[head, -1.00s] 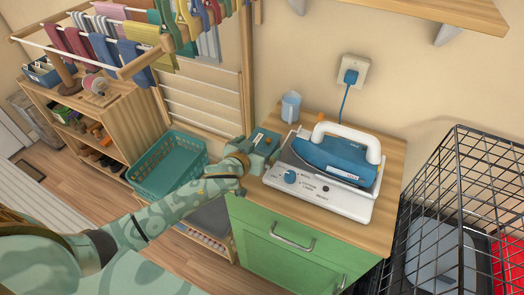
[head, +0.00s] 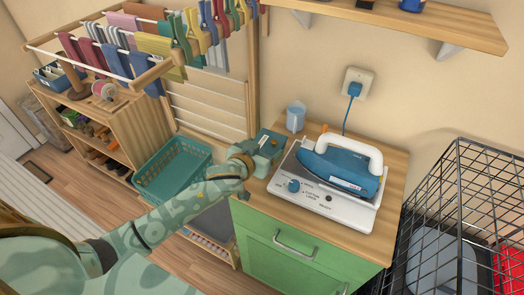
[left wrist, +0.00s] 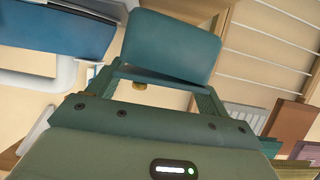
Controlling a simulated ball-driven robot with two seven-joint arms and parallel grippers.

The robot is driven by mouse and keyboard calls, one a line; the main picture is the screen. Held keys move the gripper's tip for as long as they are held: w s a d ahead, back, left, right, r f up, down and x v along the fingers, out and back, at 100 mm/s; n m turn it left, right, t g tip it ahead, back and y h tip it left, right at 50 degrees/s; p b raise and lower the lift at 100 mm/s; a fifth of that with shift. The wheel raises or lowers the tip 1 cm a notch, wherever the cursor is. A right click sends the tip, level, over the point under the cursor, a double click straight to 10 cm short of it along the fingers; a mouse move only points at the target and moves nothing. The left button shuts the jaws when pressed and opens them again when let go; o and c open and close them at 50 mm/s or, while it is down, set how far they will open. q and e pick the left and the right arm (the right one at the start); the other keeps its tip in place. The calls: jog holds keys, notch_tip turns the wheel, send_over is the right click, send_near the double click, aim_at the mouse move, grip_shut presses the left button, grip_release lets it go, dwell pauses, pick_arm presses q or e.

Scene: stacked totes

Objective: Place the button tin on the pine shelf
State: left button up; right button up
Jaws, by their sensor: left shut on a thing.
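A teal tin (head: 271,138), which I take to be the button tin, is in my left gripper (head: 263,148). The gripper is shut on it, over the left edge of the wooden cabinet top in the head view. In the left wrist view the tin (left wrist: 172,44) shows as a rounded teal box, tilted between the fingertips (left wrist: 165,80). The gripper hides part of it in the head view. The pine shelf (head: 455,25) is on the wall at the top right, well above the cabinet. My right gripper is not in view.
A blue iron (head: 345,168) on a white base and a pale blue cup (head: 295,117) stand on the cabinet (head: 300,255). A drying rack (head: 155,70) hangs left; a wire cage (head: 460,220) stands right.

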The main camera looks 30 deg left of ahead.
pick_arm(q)
jog(key=s+d+r+p, duration=0.3)
jog(key=s+d+r, duration=0.2)
jog(key=s+r, duration=0.45)
jog(key=r+b, duration=0.1)
jog(key=b, duration=0.1)
jog(key=a+r+b, duration=0.1)
jog(key=b, duration=0.1)
jog(key=a+r+b, duration=0.1)
jog(key=b, duration=0.1)
jog(key=shift+w+r, duration=0.3)
jog(key=shift+r, duration=0.05)
